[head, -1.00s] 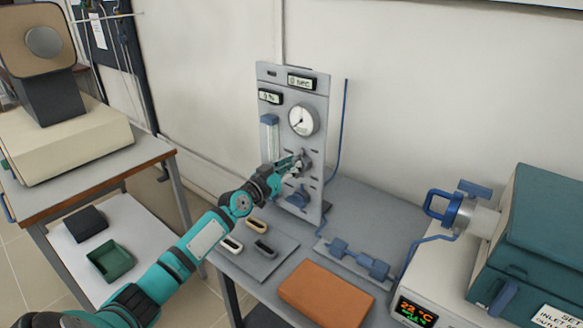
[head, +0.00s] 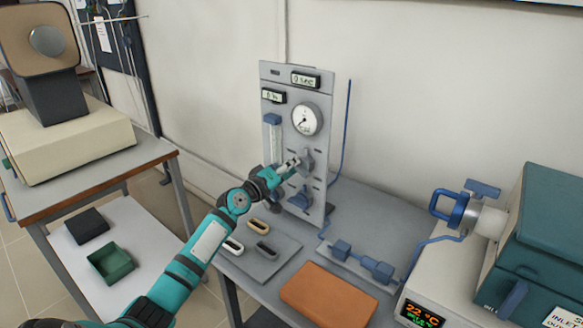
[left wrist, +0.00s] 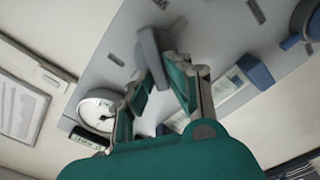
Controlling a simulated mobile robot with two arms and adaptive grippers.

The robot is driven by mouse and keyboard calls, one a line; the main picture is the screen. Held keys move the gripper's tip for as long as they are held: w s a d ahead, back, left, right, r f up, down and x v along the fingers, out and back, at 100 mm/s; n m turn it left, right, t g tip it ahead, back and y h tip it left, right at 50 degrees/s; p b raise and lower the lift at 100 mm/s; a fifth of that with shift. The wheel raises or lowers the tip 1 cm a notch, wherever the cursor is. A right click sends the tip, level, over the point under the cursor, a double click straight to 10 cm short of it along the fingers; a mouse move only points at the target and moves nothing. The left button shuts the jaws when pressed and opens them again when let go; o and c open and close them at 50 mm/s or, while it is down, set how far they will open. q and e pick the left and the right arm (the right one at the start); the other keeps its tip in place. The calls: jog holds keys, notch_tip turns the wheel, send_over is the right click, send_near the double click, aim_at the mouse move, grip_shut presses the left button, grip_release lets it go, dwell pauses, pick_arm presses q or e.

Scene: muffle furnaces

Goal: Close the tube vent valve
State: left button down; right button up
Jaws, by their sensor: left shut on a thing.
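The upright grey gas panel (head: 268,92) stands on the bench, with a grey valve handle (head: 307,158) on its front below the round gauge (head: 307,119). My left gripper (head: 294,164) reaches the panel from the left and is shut on the grey handle. In the left wrist view, the handle (left wrist: 152,55) stands out from the panel between the fingertips (left wrist: 163,65). A blue knob (head: 300,197) sits lower on the panel, below the gripper. Handle labels are too small to read. My right gripper is not in view.
A blue-capped flow tube (head: 271,135) is close beside the gripper. A tray (head: 285,250) with small boats, an orange block (head: 328,293) and blue fittings (head: 360,262) lie in front. A furnace with a blue handle (head: 448,206) stands at right.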

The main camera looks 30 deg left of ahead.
pick_arm(q)
jog(key=n, duration=0.3)
jog(key=f+n+p, duration=0.1)
jog(key=n, duration=0.2)
jog(key=shift+a, duration=0.1)
jog(key=shift+n, duration=0.4)
jog(key=c, duration=1.3)
grip_release()
jog(key=s, duration=0.8)
jog(key=s+a, duration=0.1)
jog(key=s, duration=0.3)
